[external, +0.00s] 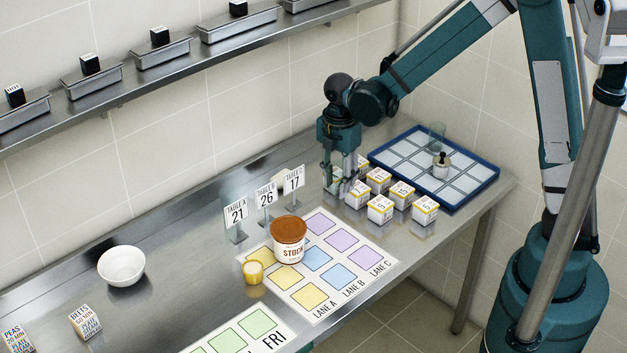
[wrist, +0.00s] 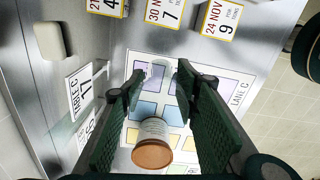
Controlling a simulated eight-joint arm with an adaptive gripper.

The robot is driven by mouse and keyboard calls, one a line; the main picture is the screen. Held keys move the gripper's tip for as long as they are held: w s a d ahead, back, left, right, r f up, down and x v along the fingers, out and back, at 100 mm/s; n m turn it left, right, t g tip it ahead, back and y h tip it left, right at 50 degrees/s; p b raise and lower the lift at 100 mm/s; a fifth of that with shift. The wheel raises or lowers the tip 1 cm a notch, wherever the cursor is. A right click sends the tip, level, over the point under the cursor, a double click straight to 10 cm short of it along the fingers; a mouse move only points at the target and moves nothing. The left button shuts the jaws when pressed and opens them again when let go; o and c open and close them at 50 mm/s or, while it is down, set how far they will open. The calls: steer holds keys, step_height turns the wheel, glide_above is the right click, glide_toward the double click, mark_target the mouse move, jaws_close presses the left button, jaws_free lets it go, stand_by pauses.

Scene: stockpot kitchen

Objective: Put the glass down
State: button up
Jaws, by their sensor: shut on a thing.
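My gripper (external: 336,188) points down at the back of the steel counter, just left of the white cubes. In the wrist view its two green fingers (wrist: 158,80) stand apart, with a faint, clear glass (wrist: 157,76) between their tips. Its outline is hard to make out, and the fingers hide much of it in the external view. Whether its base touches the counter cannot be told. Another clear glass (external: 436,136) stands at the back of the blue-rimmed tray (external: 462,201).
White labelled cubes (external: 380,209) crowd beside my gripper. Table signs (external: 265,197) stand to its left. The lane sheet (external: 326,305) bears a stock tub (external: 289,245), and a yellow cup (external: 253,272) stands by its left edge. A small dark-topped jar (external: 441,168) sits on the tray.

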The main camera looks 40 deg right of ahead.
steer(key=w+d+m, duration=0.1)
steer(key=w+d, duration=0.2)
steer(key=d, duration=0.6)
steer(key=w+d, duration=0.4)
steer(key=d, duration=0.4)
steer(key=m, duration=0.1)
glide_above(396, 157)
steer(key=shift+r+b, duration=0.35)
steer(key=shift+b, duration=0.05)
steer(key=shift+f, duration=0.1)
steer(key=shift+f, duration=3.1)
steer(key=shift+f, duration=1.85)
steer(key=shift+f+b, duration=0.1)
steer(key=shift+b, duration=0.2)
